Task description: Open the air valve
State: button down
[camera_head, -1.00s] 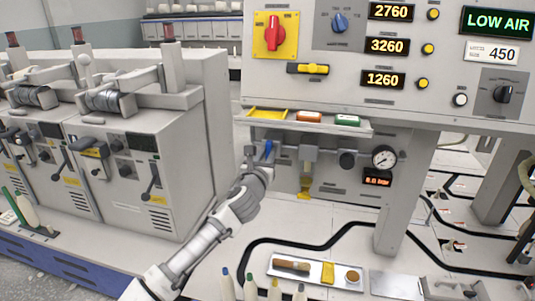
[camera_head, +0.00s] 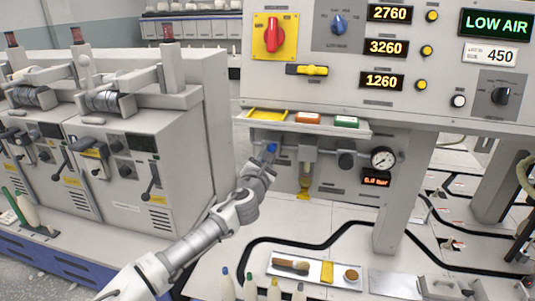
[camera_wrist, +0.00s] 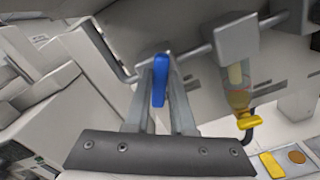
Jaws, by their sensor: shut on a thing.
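The air valve has a blue lever handle (camera_wrist: 160,80), which stands between my gripper's two fingers in the wrist view. My gripper (camera_wrist: 160,95) is shut on this handle. In the head view the blue handle (camera_head: 271,148) shows as a small patch at the tip of my gripper (camera_head: 266,160), below the shelf of the panel. The valve body behind the handle is mostly hidden by my gripper. To its right are a grey filter unit with an amber bowl (camera_wrist: 237,95) and a round pressure gauge (camera_head: 383,159). A small display (camera_head: 376,180) under the gauge appears to read 0.0 bar.
The control panel above shows LOW AIR on a green-lettered display (camera_head: 497,22). A shelf (camera_head: 370,128) with yellow, orange and green items juts out just above my gripper. Grey machines (camera_head: 170,170) stand close on the left. A tray (camera_head: 340,280) with tools lies below.

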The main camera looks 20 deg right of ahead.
jog(key=m, duration=0.4)
jog(key=m+b, duration=0.1)
jog(key=m, duration=0.7)
jog(key=shift+s+d+f, duration=0.1)
jog(key=shift+d+f, duration=0.1)
jog(key=shift+f, duration=0.1)
dwell(0.3)
jog(key=c, duration=0.8)
grip_release()
jog(key=shift+o, duration=0.2)
jog(key=shift+a, duration=0.1)
